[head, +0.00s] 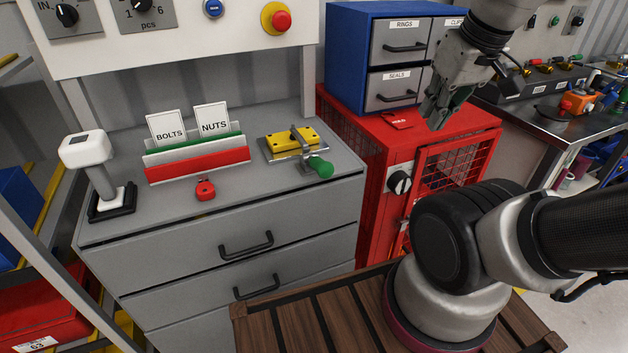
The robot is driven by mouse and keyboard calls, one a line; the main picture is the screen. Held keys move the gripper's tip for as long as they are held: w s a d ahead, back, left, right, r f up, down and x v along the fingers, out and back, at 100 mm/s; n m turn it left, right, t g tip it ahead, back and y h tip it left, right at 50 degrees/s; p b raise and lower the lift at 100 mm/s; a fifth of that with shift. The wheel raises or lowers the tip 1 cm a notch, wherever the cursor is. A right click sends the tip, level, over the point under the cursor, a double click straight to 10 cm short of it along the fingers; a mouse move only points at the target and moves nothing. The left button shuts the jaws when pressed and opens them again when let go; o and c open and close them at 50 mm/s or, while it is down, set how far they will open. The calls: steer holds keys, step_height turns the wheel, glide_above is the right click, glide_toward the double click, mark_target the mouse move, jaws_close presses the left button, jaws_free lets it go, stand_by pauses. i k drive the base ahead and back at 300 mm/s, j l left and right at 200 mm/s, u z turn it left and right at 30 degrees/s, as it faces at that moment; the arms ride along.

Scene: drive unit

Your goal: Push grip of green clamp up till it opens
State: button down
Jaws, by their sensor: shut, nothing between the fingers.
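The green clamp (303,142) is a metal toggle clamp on a yellow block (287,145), near the right end of the grey drawer cabinet's top. Its green grip (320,166) points toward the front right and lies low, near the cabinet's front edge. The clamp's arm rests over the yellow block. My gripper (436,115) hangs at the upper right, fingers pointing down, above the red cabinet. It is shut and empty, well apart from the clamp and to the right of its grip.
On the grey cabinet (240,205) stand a card holder (197,160), a small red object (205,190) and a white-headed device (90,155). A blue drawer unit (345,50) stands on the red cabinet (400,135), close behind my gripper. The cabinet top in front of the clamp is clear.

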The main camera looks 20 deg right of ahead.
mark_target(324, 170)
steer(key=k+j+z, duration=0.4)
steer(key=k+j, duration=0.2)
steer(key=j, duration=0.3)
steer(key=k+j+z, duration=0.45)
steer(key=k+j, duration=0.3)
steer(key=i+j+u, duration=0.35)
steer(key=k+j, duration=0.05)
